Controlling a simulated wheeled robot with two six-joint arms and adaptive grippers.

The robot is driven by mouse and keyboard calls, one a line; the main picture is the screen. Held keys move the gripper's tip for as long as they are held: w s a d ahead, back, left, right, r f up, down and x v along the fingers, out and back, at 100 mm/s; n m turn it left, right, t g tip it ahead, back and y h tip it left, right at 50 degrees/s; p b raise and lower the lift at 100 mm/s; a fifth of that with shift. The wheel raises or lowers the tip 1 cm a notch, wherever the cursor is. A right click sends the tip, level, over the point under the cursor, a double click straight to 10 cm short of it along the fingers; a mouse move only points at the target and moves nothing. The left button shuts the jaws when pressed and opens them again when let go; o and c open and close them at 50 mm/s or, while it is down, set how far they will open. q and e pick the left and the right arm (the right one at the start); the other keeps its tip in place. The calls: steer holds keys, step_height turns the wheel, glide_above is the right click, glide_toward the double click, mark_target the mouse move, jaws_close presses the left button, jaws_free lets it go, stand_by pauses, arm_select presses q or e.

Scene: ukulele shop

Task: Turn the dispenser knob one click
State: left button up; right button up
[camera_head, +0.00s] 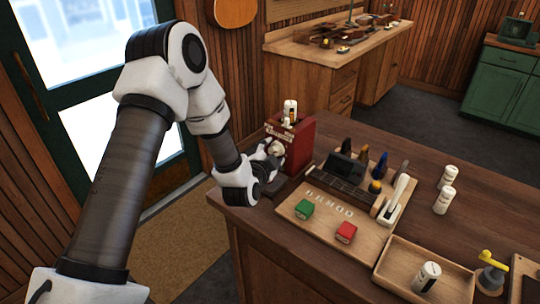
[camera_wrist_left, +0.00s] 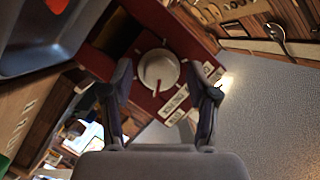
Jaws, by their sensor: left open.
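The dispenser (camera_head: 292,139) is a dark red box on the left end of the wooden counter, with a white bottle (camera_head: 290,112) on top. Its round pale knob (camera_wrist_left: 158,72) with a red pointer mark faces my left wrist camera. My left gripper (camera_head: 268,151) is at the dispenser's front, in front of the knob. In the left wrist view my left gripper (camera_wrist_left: 165,92) is open, with one finger on each side of the knob and gaps between them. I cannot tell how near the fingertips are in depth. My right gripper is in neither view.
A wooden board (camera_head: 322,225) with a green block (camera_head: 304,208) and a red block (camera_head: 346,232) lies right of the dispenser. A dark tray (camera_head: 345,169), several bottles and a shallow wooden tray (camera_head: 398,265) stand further right. The counter's left edge is close to my left arm.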

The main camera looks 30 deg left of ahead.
arm_select(q)
steer(key=v, duration=1.1)
steer(key=shift+s, duration=0.35)
steer(key=shift+d+r, duration=0.1)
